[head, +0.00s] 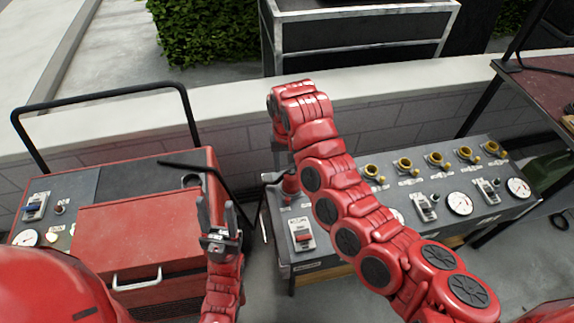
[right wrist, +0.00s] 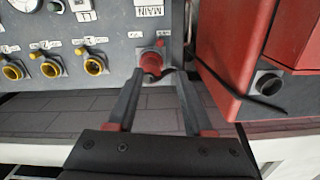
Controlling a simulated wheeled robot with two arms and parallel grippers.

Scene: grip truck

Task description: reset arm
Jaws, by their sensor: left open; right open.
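My left gripper (head: 218,214) is open and empty in the head view, its fingers pointing up beside the red box's right side. My right arm (head: 335,180) reaches up from the lower right and bends down at its far end over the grey control panel (head: 325,222). My right gripper (right wrist: 157,76) is open in the right wrist view. A red valve knob with a black lever (right wrist: 152,62) shows between its fingertips; I cannot tell whether they touch it. In the head view the knob (head: 290,185) sits at the panel's left end, and the arm mostly hides the right gripper.
A red cabinet with a lidded box (head: 140,235) stands left. Yellow-capped outlets (head: 405,165) and gauges (head: 460,203) line the grey panel. A low block wall (head: 400,105) runs behind, with a dark metal cart (head: 360,40) beyond. A dark red table (head: 545,85) stands right.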

